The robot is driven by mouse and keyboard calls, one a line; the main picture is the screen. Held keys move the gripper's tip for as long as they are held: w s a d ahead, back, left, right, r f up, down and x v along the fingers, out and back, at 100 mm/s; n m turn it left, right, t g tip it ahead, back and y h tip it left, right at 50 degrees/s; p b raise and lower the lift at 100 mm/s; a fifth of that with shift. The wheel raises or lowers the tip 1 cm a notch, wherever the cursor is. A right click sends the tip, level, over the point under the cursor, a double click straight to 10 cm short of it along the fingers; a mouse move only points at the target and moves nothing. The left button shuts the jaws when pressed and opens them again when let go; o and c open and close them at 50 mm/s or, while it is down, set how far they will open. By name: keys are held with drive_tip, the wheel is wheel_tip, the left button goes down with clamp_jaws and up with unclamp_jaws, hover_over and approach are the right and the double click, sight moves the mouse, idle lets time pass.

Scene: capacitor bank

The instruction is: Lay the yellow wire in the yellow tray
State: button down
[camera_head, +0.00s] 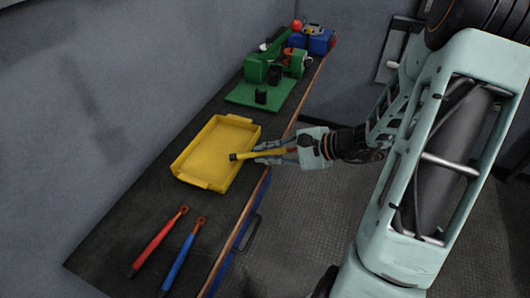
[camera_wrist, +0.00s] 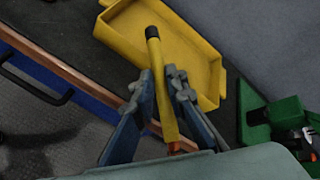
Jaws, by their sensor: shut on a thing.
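The yellow tray (camera_head: 222,150) lies empty on the dark bench top; part of it also shows in the wrist view (camera_wrist: 118,42). My gripper (camera_head: 256,154) is shut on the yellow wire (camera_head: 245,155), a thin yellow rod with a dark end. In the head view the dark end overlaps the tray's right part, with my gripper at the tray's right side. In the wrist view the wire (camera_wrist: 160,75) runs out between the two fingers (camera_wrist: 165,90) towards the tray. It seems held above the tray; the height is hard to tell.
A red-handled tool (camera_head: 158,243) and a blue-handled tool (camera_head: 184,256) lie at the bench's near end. Beyond the tray stand a green plate (camera_head: 243,97) with green and dark parts and a blue box (camera_head: 312,42). A wall borders the left; the bench edge (camera_head: 243,217) is at right.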

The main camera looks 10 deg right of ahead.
drive_tip(key=shift+f, duration=0.1)
drive_tip(key=shift+f+b, duration=0.35)
drive_tip(key=shift+b, duration=0.2)
drive_tip(key=shift+f, duration=0.2)
drive_tip(key=c, duration=1.9)
unclamp_jaws()
drive_tip(key=shift+c, duration=0.2)
drive_tip(key=shift+r, duration=0.1)
